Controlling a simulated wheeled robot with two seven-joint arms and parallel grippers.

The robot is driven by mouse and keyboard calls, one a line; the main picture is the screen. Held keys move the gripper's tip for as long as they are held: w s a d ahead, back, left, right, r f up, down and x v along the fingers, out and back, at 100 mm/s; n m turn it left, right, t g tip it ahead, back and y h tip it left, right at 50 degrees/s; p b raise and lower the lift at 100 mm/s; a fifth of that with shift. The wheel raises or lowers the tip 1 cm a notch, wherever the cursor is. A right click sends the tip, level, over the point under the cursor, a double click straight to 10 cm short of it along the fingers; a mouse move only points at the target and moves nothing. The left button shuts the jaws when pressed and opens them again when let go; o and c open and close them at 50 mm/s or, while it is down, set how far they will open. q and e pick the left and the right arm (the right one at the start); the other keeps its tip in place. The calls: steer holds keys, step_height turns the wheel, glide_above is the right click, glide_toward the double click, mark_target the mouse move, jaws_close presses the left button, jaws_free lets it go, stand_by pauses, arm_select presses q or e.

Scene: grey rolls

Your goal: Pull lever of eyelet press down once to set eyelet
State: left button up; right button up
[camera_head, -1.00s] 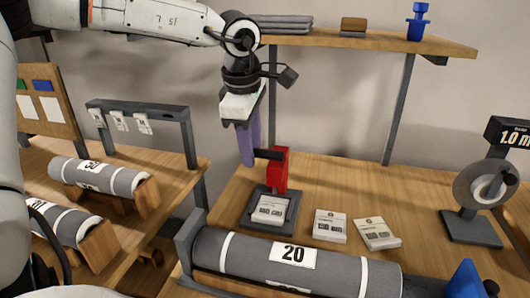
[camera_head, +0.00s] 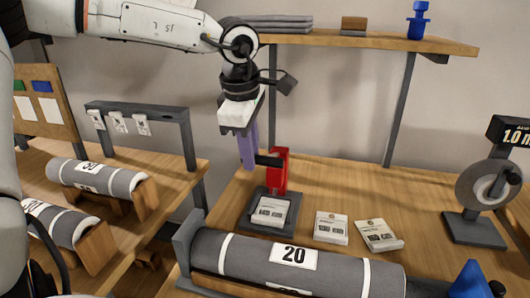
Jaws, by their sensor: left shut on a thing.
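The eyelet press has a red body (camera_head: 280,171) and a dark base (camera_head: 285,219) on the wooden table. Its short dark lever (camera_head: 267,160) sticks out to the left near the top of the body. A white label card (camera_head: 269,211) lies on the base. My left gripper (camera_head: 248,160) comes down from above with purple fingers, and its tips are at the lever's outer end. The fingers look closed on the lever, and they hide that end. My right gripper is not in view.
A large grey roll marked 20 (camera_head: 330,262) lies in a cradle in front of the press. Two card stacks (camera_head: 332,227) (camera_head: 378,235) lie to its right. A shelf (camera_head: 370,41) runs above, and a round dial device (camera_head: 487,187) stands at the right.

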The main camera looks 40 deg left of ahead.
arm_select(q)
steer(key=shift+s+f, duration=0.1)
steer(key=shift+f, duration=0.05)
steer(key=shift+s+d+f+b, duration=0.2)
steer(key=shift+s+f+b, duration=0.05)
steer(key=shift+f+b, duration=0.55)
steer(key=shift+s+d+f+b, duration=0.1)
steer(key=shift+s+f+b, duration=0.1)
steer(key=shift+f+b, duration=0.6)
steer(key=shift+r, duration=0.1)
steer(key=shift+s+f+b, duration=0.15)
steer(key=shift+f+b, duration=0.75)
